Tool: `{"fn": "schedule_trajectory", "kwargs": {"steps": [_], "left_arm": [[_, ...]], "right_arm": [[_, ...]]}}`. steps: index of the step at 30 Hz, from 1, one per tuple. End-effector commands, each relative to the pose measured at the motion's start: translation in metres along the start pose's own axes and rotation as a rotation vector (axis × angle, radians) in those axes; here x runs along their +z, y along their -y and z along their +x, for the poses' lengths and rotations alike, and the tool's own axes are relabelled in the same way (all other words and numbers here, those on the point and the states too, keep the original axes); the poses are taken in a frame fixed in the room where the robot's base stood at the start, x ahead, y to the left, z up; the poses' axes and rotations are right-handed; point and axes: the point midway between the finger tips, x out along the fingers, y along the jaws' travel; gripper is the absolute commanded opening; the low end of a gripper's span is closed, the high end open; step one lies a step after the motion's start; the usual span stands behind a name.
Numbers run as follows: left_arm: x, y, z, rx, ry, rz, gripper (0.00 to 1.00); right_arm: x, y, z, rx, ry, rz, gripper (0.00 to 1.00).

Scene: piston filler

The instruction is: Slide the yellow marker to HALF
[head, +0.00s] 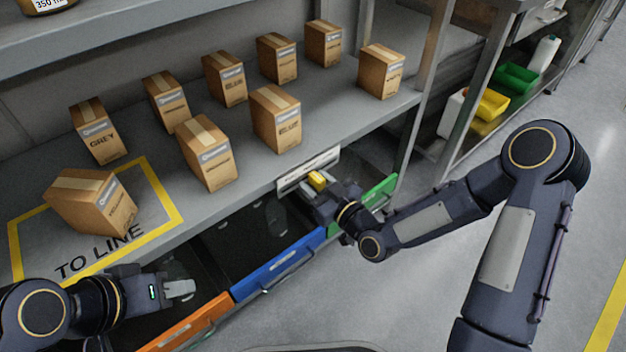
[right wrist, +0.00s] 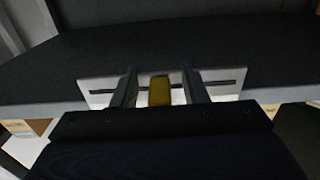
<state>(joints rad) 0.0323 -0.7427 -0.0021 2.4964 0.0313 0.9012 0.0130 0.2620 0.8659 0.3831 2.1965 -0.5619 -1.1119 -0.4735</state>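The yellow marker (head: 317,180) sits at the white slotted plate (head: 296,176) on the shelf's front edge. In the right wrist view the marker (right wrist: 160,91) stands near the middle of the plate (right wrist: 100,92), in front of its dark horizontal slot. My right gripper (head: 319,187) is at the plate. Its two fingers (right wrist: 160,88) stand on either side of the marker, with a narrow gap on each side. The plate's lettering is too small to read. My left gripper (head: 188,288) is at the lower left, away from the plate; its finger opening is unclear.
Several brown boxes (head: 276,118) stand on the grey shelf (head: 330,103); one lies in the yellow-outlined TO LINE area. Below are an orange bin (head: 188,328), a blue bin (head: 280,268) and a green bin (head: 379,190). Open floor lies to the right.

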Motion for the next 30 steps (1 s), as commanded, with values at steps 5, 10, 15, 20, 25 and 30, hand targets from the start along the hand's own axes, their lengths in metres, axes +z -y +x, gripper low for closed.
{"fn": "schedule_trajectory", "kwargs": {"steps": [5, 10, 15, 20, 25, 30], "left_arm": [[-0.002, -0.002, -0.004, 0.0, 0.0, 0.0, 0.36], [-0.004, -0.004, -0.008, 0.0, 0.0, 0.0, 0.36], [-0.005, -0.004, -0.01, 0.0, 0.0, 0.0, 0.36], [-0.005, -0.005, -0.01, 0.0, 0.0, 0.0, 0.36], [-0.005, -0.005, -0.01, 0.0, 0.0, 0.0, 0.36], [-0.005, -0.005, -0.01, 0.0, 0.0, 0.0, 0.36]], "right_arm": [[-0.001, -0.001, -0.016, 0.002, 0.003, 0.0, 0.4], [-0.001, -0.001, -0.047, 0.002, 0.004, 0.001, 0.4], [0.0, -0.001, -0.07, 0.002, 0.003, 0.001, 0.4], [0.0, 0.0, -0.078, 0.0, 0.0, 0.0, 0.4], [0.0, 0.0, -0.078, 0.0, 0.0, 0.0, 0.4], [0.0, 0.0, -0.078, 0.0, 0.0, 0.0, 0.4]]}}
